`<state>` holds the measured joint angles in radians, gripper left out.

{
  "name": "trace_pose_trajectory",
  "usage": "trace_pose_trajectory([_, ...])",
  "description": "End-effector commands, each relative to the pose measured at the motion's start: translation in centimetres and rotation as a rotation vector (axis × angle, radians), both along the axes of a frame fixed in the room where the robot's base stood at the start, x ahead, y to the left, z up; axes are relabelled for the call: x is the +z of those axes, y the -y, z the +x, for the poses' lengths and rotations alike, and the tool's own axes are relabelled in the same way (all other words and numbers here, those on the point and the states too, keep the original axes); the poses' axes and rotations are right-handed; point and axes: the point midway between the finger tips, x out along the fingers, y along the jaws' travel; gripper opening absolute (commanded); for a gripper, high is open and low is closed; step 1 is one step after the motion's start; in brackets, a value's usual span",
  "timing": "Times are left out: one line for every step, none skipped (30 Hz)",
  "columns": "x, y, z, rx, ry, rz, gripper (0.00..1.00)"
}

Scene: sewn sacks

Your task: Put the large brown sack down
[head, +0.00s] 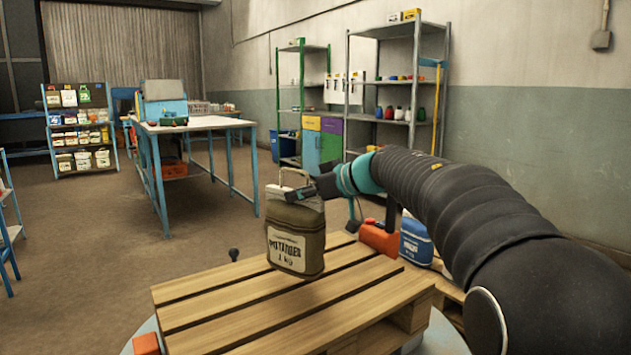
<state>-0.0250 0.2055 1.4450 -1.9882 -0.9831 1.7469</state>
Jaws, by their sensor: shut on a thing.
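The large brown sack (297,243) hangs upright below my gripper (287,194), with a pale printed label on its front and a light handle loop at its top. My gripper is shut on the upper part of the sack; its far finger is partly hidden. The sack is over the back part of a wooden pallet (240,304). I cannot tell whether its base touches the slats or is slightly above them.
The pallet's front and left slats are bare. An orange block (146,344) is at the front left corner. A workbench (205,124) and shelves (408,85) stand farther back.

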Motion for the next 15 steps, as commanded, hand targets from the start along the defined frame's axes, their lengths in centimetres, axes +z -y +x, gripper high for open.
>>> trace_pose_trajectory([0.1,-0.4,-0.4,0.001,0.004,0.002,0.00])
trace_pose_trajectory([-0.1,-0.6,-0.5,0.000,0.004,0.002,0.00])
trace_pose_trajectory([-0.3,-0.8,-0.6,-0.001,0.004,0.002,0.00])
trace_pose_trajectory([-0.3,-0.9,-0.6,-0.001,0.004,0.002,0.00])
trace_pose_trajectory([-0.4,-1.0,-0.7,-0.001,0.004,0.002,0.00])
trace_pose_trajectory([-0.5,-1.0,-0.7,-0.001,0.003,0.002,0.00])
trace_pose_trajectory([-0.7,-1.0,-0.7,-0.001,0.003,0.002,0.00])
trace_pose_trajectory([-0.9,-1.0,-0.7,-0.001,0.003,0.002,0.00])
trace_pose_trajectory([-1.3,-1.0,-0.7,-0.001,0.002,0.002,0.00])
trace_pose_trajectory([-1.6,-1.0,-0.7,-0.001,0.001,0.003,0.00])
trace_pose_trajectory([-2.0,-1.0,-0.7,-0.001,0.001,0.002,0.00])
trace_pose_trajectory([-2.6,-1.0,-0.7,-0.002,0.001,0.002,0.00])
trace_pose_trajectory([-2.9,-1.0,-0.7,-0.003,0.000,0.002,0.00])
trace_pose_trajectory([-3.2,-1.0,-0.7,-0.002,0.002,0.003,0.00])
trace_pose_trajectory([-3.7,-1.0,-0.7,-0.002,0.002,0.003,0.00])
